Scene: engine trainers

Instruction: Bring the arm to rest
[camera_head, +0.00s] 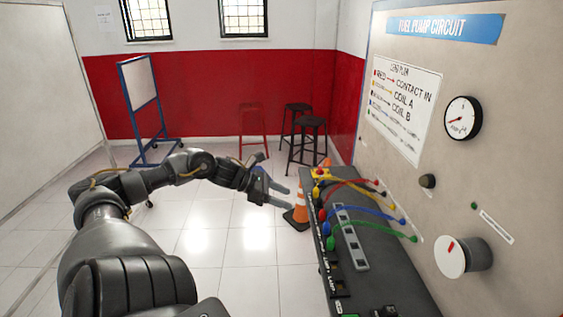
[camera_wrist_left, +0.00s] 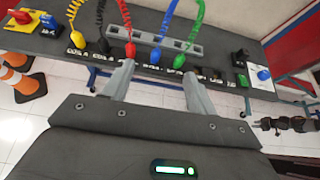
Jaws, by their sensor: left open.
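My left arm comes in from the left in the head view. Its gripper (camera_head: 284,198) is open and empty, held in the air left of the bench (camera_head: 395,275). In the left wrist view the two fingers (camera_wrist_left: 159,70) stand apart with nothing between them. Coloured plugs and leads on the bench are beyond the fingertips, and no contact shows. A dark jointed part (camera_wrist_left: 285,124), which looks like my right arm's end, shows small at the right edge of the left wrist view. Its jaws are too small to read. The head view does not show my right gripper.
An orange traffic cone (camera_head: 298,210) stands on the floor just beyond my left gripper. The fuel pump circuit panel (camera_head: 440,150) rises at the right. Stools (camera_head: 310,125) and a blue-framed board (camera_head: 138,82) are farther back. The tiled floor at the left is clear.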

